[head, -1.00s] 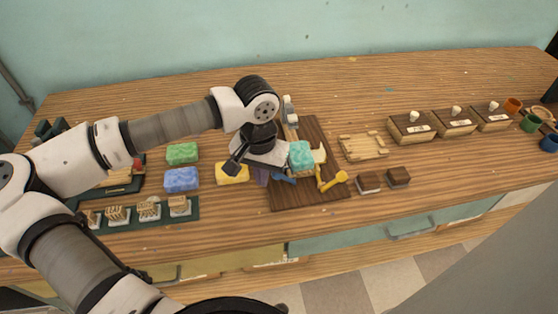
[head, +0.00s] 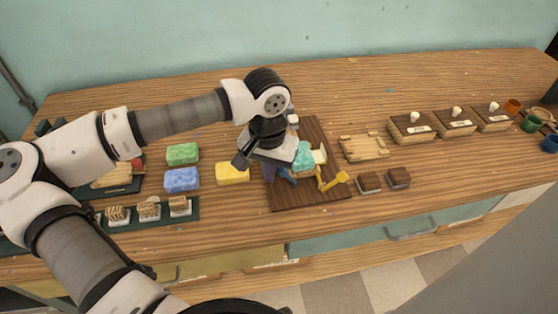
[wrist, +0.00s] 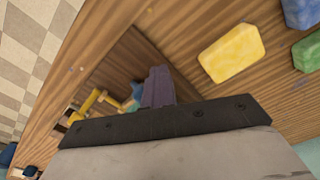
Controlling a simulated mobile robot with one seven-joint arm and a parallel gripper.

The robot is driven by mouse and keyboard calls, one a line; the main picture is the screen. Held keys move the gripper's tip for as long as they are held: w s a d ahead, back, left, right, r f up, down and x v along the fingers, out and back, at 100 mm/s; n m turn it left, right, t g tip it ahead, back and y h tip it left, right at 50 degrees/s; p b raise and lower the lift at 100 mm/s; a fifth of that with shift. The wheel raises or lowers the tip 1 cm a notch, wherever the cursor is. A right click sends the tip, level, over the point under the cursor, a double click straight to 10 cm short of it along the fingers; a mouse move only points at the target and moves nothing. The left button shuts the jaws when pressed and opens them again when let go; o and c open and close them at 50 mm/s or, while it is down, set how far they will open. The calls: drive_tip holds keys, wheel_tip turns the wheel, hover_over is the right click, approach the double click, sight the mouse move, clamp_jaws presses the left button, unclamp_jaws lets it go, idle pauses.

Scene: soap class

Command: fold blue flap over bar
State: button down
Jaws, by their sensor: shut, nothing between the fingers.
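The teal bar (head: 303,155) sits on the dark wooden board, its left part hidden behind my gripper. The blue flap (head: 288,177) lies at the bar's near left side, spread out on the board. A purple flap (head: 268,171) lies left of it and shows large in the wrist view (wrist: 158,88). My gripper (head: 272,155) is over the left part of the bar and the flaps, shut and empty. Its fingertips are hidden behind its body in the head view, and I cannot tell whether they touch anything.
Yellow flaps (head: 333,182) lie on the board (head: 310,198) right of the bar. A yellow soap bar (head: 232,173), a blue one (head: 181,180) and a green one (head: 182,154) stand to the left. A wooden tray (head: 364,147) and dark-topped blocks (head: 369,183) stand to the right.

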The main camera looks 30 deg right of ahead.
sight(287, 172)
drive_tip(key=shift+s+d+f, duration=0.15)
drive_tip(key=shift+d, duration=0.05)
drive_tip(key=shift+s+d+r, duration=0.2)
drive_tip(key=shift+s+d, duration=0.15)
drive_tip(key=shift+d, duration=0.3)
drive_tip(key=shift+b, duration=0.3)
drive_tip(key=shift+s+d+b, duration=0.3)
drive_tip(key=shift+s+d, duration=0.05)
drive_tip(key=shift+d, duration=0.55)
drive_tip(key=shift+s+d+b, duration=0.15)
drive_tip(key=shift+d+b, duration=0.2)
drive_tip(key=shift+b, duration=0.05)
drive_tip(key=shift+w+d+f, duration=0.2)
drive_tip(key=shift+d, duration=0.25)
drive_tip(key=shift+w+a+r+p, duration=0.15)
drive_tip(key=shift+r+p, duration=0.45)
drive_tip(key=shift+r, duration=0.7)
drive_tip(key=shift+a+r+p, duration=0.2)
drive_tip(key=shift+r+p, duration=0.45)
drive_tip(key=shift+r, duration=0.6)
drive_tip(key=shift+w+a+r+p, duration=0.15)
drive_tip(key=shift+r+p, duration=0.45)
drive_tip(key=shift+r, duration=0.7)
